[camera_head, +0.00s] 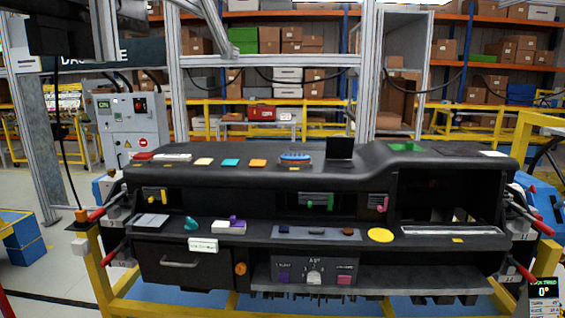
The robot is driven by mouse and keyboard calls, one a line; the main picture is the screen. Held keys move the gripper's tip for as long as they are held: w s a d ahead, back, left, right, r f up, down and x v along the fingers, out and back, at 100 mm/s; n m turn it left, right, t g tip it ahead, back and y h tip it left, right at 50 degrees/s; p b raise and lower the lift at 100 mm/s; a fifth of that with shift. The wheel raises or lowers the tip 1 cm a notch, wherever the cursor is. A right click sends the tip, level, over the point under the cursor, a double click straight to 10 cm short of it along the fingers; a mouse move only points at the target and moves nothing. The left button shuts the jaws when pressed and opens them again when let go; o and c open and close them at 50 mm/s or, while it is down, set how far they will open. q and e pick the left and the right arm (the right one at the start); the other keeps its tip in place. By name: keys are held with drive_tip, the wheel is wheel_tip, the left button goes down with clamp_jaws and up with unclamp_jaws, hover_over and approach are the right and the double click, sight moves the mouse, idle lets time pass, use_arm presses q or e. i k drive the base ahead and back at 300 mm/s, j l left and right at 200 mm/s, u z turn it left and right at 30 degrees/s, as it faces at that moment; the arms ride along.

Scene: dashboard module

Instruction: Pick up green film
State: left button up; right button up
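A flat bright green piece (407,147), which looks like the green film, lies on the top of the black dashboard module (360,170) at the right, on the raised hump. A smaller teal-green square (230,162) lies on the dashboard top left of the middle. A green hook-like piece (303,204) is in the upper middle recess. Neither of my grippers shows in this view, and nothing visible is touching the green pieces.
A black upright panel (339,148) and a blue oval item (295,158) stand on the dashboard top. Red-handled clamps (536,222) flank the module, which sits on a yellow frame (115,297). Grey posts (368,75) rise behind it.

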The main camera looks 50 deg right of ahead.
sight(408, 146)
drive_tip(key=z, duration=2.35)
